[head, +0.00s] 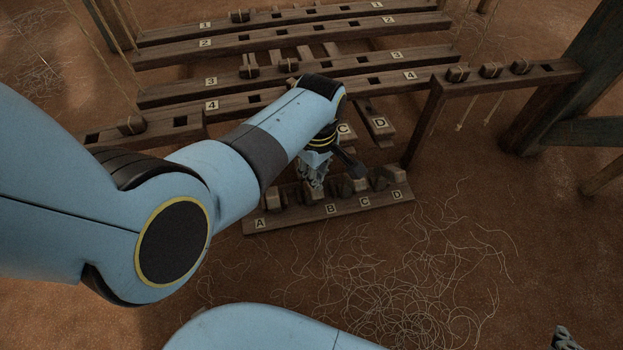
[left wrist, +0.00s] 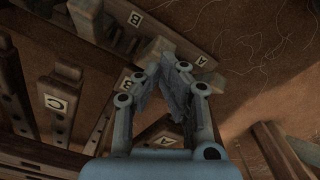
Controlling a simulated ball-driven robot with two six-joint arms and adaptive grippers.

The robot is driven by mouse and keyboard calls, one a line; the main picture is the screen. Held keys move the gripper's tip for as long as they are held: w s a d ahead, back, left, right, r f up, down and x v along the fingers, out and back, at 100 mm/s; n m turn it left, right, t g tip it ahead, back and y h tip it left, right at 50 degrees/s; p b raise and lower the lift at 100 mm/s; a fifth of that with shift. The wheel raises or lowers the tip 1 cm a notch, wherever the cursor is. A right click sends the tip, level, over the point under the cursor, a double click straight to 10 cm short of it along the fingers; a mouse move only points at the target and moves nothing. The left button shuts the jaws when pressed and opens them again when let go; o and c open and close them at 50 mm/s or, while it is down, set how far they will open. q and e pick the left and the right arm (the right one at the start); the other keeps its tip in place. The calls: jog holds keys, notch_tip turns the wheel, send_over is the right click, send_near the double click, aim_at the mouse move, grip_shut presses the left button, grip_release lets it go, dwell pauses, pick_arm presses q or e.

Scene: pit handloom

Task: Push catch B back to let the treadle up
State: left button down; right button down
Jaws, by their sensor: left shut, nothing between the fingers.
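The catch board (head: 290,220) lies low on the earth floor, with labels A, B, C and D along its front and wooden catches behind them. Label B (head: 331,209) is visible, but my gripper partly covers the catches near it. My left gripper (head: 315,183) points down among the catches by A and B. In the left wrist view its fingertips (left wrist: 174,68) are together and empty, close to a pale wooden block (left wrist: 157,48); I cannot tell whether they touch. The treadle labelled B (left wrist: 126,84) runs beside the fingers. Only grey tips of my right gripper (head: 565,339) show.
Treadles C (head: 345,131) and D (head: 380,123) lie behind the board. Numbered loom bars (head: 300,60) cross above. A post and rail (head: 500,80) stand at the right. Loose thread (head: 420,280) covers the floor in front of the board.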

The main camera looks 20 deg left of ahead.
aim_at(316, 190)
pick_arm(q)
jog(key=shift+f, duration=0.1)
jog(key=shift+f+b, duration=0.75)
jog(key=shift+f, duration=0.35)
jog(key=shift+r, duration=0.1)
jog(key=shift+s+d+f, duration=0.15)
jog(key=shift+s+f, duration=0.2)
jog(key=shift+f, duration=0.2)
jog(key=shift+w, duration=0.1)
